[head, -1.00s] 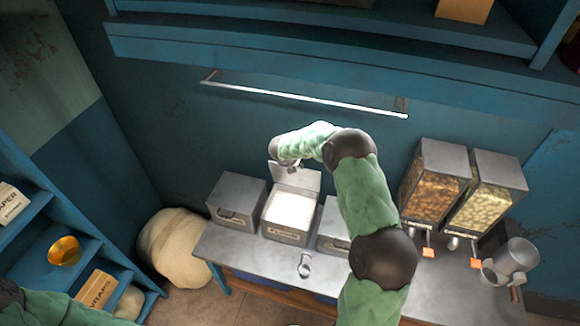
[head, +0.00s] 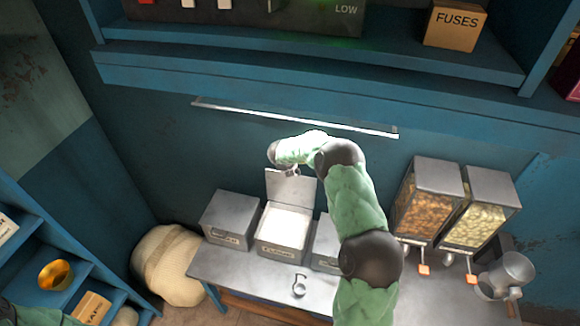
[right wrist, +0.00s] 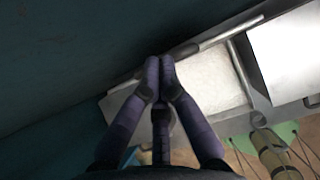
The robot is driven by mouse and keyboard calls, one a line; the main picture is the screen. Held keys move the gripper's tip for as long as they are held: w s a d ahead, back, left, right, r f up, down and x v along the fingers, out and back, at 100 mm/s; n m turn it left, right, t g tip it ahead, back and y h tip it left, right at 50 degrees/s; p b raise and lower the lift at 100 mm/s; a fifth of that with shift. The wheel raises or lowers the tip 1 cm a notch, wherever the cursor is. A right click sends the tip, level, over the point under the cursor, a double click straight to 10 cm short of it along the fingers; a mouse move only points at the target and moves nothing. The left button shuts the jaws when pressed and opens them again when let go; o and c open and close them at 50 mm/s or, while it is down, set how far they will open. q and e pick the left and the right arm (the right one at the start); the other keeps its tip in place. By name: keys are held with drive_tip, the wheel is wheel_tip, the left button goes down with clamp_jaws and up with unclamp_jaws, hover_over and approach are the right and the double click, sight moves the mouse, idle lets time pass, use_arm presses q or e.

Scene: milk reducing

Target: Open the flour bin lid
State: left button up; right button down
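The grey metal flour bin (head: 281,250) stands on the counter between two similar bins. Its lid (head: 290,188) is raised and stands up at the back, so the white flour (head: 286,226) shows. In the right wrist view the flour (right wrist: 205,85) lies beside the lid, which is seen nearly edge-on. My right gripper (right wrist: 160,68) has its fingertips together, at or very near the lid's edge; I cannot tell whether they grip it. In the head view it is small and partly hidden behind my wrist, above the lid. My left gripper is out of view.
A closed bin (head: 230,218) stands left of the flour bin and another (head: 326,245) right, partly behind my arm. Two dispensers (head: 428,205) and a metal jug (head: 508,272) stand at the right. A metal rail (head: 295,117) crosses the wall above. A small metal item (head: 299,286) lies in front.

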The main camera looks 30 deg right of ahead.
drive_tip(key=shift+r, duration=0.1)
drive_tip(key=v, duration=1.1)
drive_tip(key=shift+s+a+r, duration=0.2)
drive_tip(key=shift+r, duration=0.1)
